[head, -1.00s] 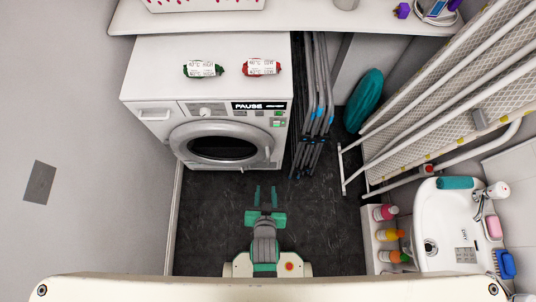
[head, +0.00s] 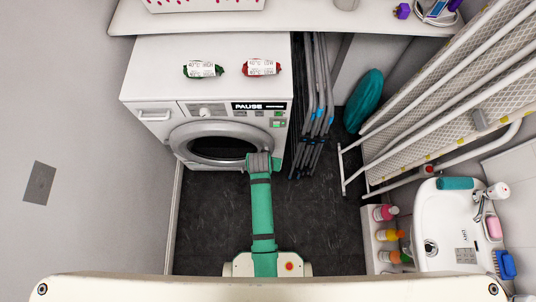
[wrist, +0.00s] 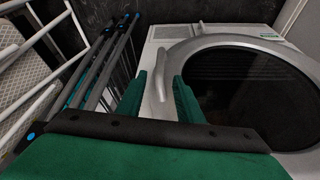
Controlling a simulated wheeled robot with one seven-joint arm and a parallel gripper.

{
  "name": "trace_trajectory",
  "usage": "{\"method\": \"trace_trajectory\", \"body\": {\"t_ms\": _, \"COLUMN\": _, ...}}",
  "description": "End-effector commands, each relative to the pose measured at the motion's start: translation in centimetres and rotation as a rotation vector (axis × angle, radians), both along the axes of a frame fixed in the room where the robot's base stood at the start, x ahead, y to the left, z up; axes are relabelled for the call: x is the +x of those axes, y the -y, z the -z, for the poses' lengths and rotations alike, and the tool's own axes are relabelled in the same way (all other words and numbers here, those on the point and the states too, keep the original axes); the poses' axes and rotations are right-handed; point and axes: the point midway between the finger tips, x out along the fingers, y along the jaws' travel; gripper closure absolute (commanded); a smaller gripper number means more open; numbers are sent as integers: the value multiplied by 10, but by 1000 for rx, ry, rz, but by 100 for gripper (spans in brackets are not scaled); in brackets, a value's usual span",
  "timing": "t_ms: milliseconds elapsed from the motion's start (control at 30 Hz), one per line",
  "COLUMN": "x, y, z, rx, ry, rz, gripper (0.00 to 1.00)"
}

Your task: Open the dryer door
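The white dryer (head: 150,90) stands at the back left, with PAUSE on its display. Its round door (head: 190,140) has a grey ring and dark glass and looks closed. In the wrist view the door (wrist: 255,95) fills the right side. The pale door handle (wrist: 166,72) stands out from the ring and shows between my two green fingers. My gripper (wrist: 160,82) is open around the handle, with a gap visible; I cannot tell if either finger touches it. In the head view my gripper (head: 263,162) is at the door's right edge, its fingers and the handle mostly hidden.
Folded grey racks (head: 316,100) stand close to the dryer's right side. An ironing board (head: 450,110) leans farther right, above a white sink (head: 435,215). A wall borders the left. The dark floor (head: 215,220) before the dryer is clear.

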Motion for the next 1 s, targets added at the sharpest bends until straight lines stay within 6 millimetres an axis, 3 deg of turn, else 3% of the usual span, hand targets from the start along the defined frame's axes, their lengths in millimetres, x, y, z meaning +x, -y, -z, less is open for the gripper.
{"method": "trace_trajectory", "body": {"t_ms": 300, "x": 20, "y": 5, "z": 51, "rx": 1, "ry": -1, "rz": 1, "gripper": 67}}
{"method": "trace_trajectory", "body": {"t_ms": 500, "x": 30, "y": 6, "z": 74, "rx": 0, "ry": 0, "rz": 1, "gripper": 67}}
{"method": "trace_trajectory", "body": {"t_ms": 1000, "x": 34, "y": 7, "z": 86, "rx": 1, "ry": 2, "rz": 1, "gripper": 67}}
